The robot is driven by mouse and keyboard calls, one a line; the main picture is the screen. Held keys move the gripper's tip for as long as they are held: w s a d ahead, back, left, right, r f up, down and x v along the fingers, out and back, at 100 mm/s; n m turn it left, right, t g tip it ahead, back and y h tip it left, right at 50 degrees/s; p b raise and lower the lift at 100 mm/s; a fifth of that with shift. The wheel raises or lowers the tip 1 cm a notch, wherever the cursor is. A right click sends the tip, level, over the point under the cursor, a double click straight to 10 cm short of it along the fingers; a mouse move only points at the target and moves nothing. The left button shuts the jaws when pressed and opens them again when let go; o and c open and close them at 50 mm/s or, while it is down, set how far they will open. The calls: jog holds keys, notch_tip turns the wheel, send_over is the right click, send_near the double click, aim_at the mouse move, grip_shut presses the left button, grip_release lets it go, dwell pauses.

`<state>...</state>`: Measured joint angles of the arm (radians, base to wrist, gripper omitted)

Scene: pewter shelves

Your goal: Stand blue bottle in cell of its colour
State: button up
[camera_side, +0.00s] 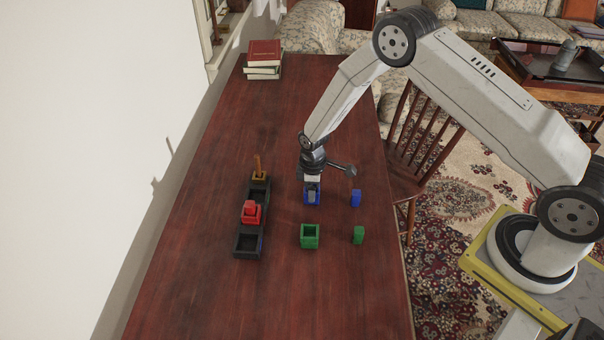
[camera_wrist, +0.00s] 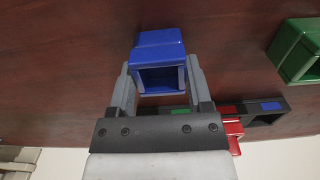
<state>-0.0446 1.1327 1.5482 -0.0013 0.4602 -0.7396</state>
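The blue bottle (camera_side: 312,198) looks like a squat, open-topped box and stands upright on the table under my gripper (camera_side: 312,188). In the wrist view the blue bottle (camera_wrist: 158,48) lies between the two fingers of my gripper (camera_wrist: 160,78), with no clear gap on either side. My gripper looks shut on it. Whether it is off the table I cannot tell. The dark rack (camera_side: 248,254) of cells is to the left in the side view; its near cell is empty. In the wrist view the rack (camera_wrist: 250,119) has green, red and blue patches; the blue patch (camera_wrist: 271,106) is at its right end.
A red bottle-like piece (camera_side: 250,212) sits in the rack's middle. Books (camera_side: 264,58) are far back.

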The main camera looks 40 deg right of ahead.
grip_shut()
jog(key=shift+r, duration=0.1)
jog(key=shift+r, duration=0.7)
jog(key=s+r, duration=1.1)
jog(key=s, duration=0.3)
jog(key=shift+d+r, duration=0.2)
jog(key=shift+d, duration=0.05)
